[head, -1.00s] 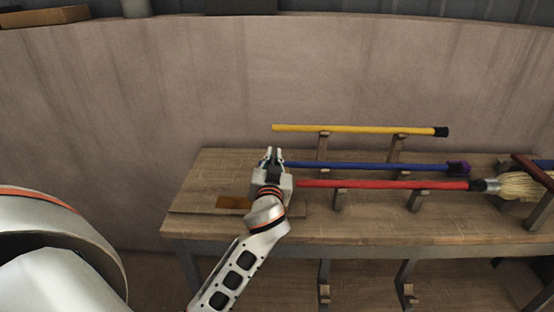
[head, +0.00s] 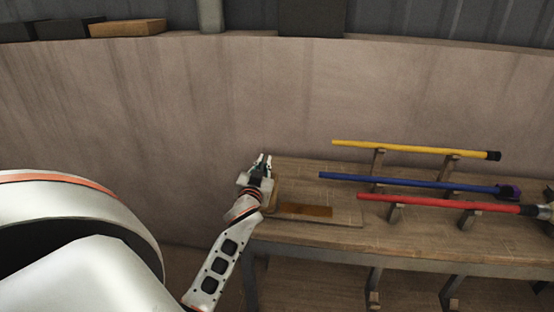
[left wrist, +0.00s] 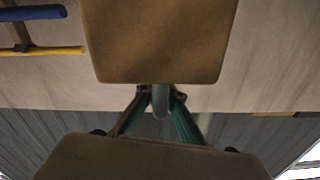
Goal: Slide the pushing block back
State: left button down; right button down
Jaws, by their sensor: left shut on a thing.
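My left gripper (head: 262,166) is at the left end of the wooden workbench (head: 330,243) in the head view. It is shut on what looks like the pushing block, a brown block (head: 272,196) partly hidden by my gripper and wrist. In the left wrist view, a brown wooden piece (left wrist: 155,40) is at the top and another (left wrist: 150,158) fills the bottom. My left gripper (left wrist: 160,105) shows between them, its fingers close around a grey rounded part. An orange-brown strip (head: 305,211) lies on the bench right of the gripper. My right gripper is not in view.
On the bench, a yellow stick (head: 415,148), a blue stick (head: 410,181) and a red stick (head: 435,204) rest on wooden supports, right of the gripper. A curved wall (head: 150,110) stands behind. The bench's left part is mostly clear.

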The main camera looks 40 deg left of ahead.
pick_arm(q)
jog(key=s+a, duration=0.1)
jog(key=a+p, duration=0.1)
jog(key=shift+s+a, duration=0.35)
jog(key=shift+a, duration=0.05)
jog(key=shift+s+a, duration=0.1)
jog(key=shift+a+f, duration=0.1)
jog(key=c, duration=2.4)
grip_release()
jog(key=shift+o, duration=1.3)
jog(key=shift+s+a, duration=0.1)
jog(key=shift+s, duration=0.05)
jog(key=v, duration=0.7)
jog(key=shift+d, duration=0.25)
